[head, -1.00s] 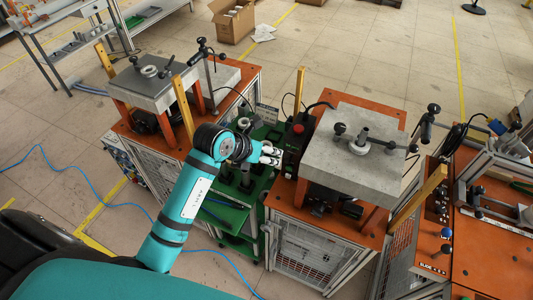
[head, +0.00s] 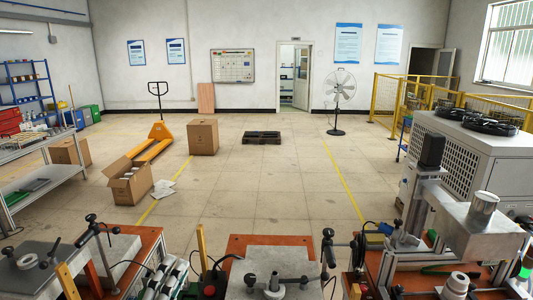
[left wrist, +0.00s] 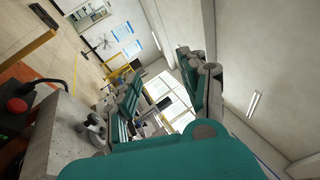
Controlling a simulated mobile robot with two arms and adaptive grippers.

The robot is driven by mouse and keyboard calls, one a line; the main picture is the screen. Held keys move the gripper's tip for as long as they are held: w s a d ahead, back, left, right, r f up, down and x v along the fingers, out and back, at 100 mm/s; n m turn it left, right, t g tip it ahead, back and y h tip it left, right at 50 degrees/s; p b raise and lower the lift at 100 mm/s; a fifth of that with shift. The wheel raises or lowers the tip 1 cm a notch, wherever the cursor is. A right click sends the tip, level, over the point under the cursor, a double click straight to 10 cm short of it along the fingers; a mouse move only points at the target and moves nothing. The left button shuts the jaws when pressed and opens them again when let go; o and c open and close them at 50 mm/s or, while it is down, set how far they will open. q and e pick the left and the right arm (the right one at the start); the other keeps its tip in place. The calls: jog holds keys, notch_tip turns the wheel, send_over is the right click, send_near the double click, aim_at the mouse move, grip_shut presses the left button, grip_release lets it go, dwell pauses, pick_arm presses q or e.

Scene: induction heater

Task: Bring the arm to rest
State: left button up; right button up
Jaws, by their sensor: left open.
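My left gripper (head: 166,274) shows at the bottom edge of the head view, between the left and middle workstations. Its two fingers point upward and stand apart, with nothing seen between them. In the left wrist view the open fingers (left wrist: 160,80) have teal and grey parts, with the room and window behind them. The rest of my left arm is below the head view's edge. My right gripper is in neither view now.
The middle workstation (head: 262,243) and left workstation (head: 118,251) flank the gripper. A red button (left wrist: 17,105) and a grey block (left wrist: 62,130) are close in the left wrist view. A machine (head: 440,215) stands right. Floor beyond is open, with a carton (head: 203,137).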

pick_arm(q)
jog(key=s+a+f+n+y, duration=0.2)
jog(key=a+f+n+y, duration=0.2)
jog(key=a+n+y, duration=0.8)
jog(key=s+f+n+g, duration=0.5)
jog(key=f+n+g, duration=0.25)
jog(key=f, duration=0.25)
jog(key=s+d+f+n+g+h, duration=0.1)
jog(key=s+d+f+g+h, duration=0.1)
jog(key=s+d+f+g, duration=0.4)
jog(key=s+d+f+n+g+h, duration=0.2)
jog(key=s+f+g+h, duration=0.15)
jog(key=s+f, duration=0.45)
jog(key=s+f+g+b, duration=0.3)
jog(key=f+b, duration=0.5)
jog(key=f, duration=2.5)
jog(key=s+a+f+b, duration=0.1)
jog(key=s+f+b, duration=0.2)
jog(key=s+f, duration=0.5)
jog(key=s+a+f+m+b, duration=0.1)
jog(key=s+f+b, duration=0.2)
jog(key=s+f, duration=0.6)
notch_tip(320, 180, down, 6)
jog(key=shift+s+a+f+y, duration=0.2)
jog(key=shift+y, duration=0.15)
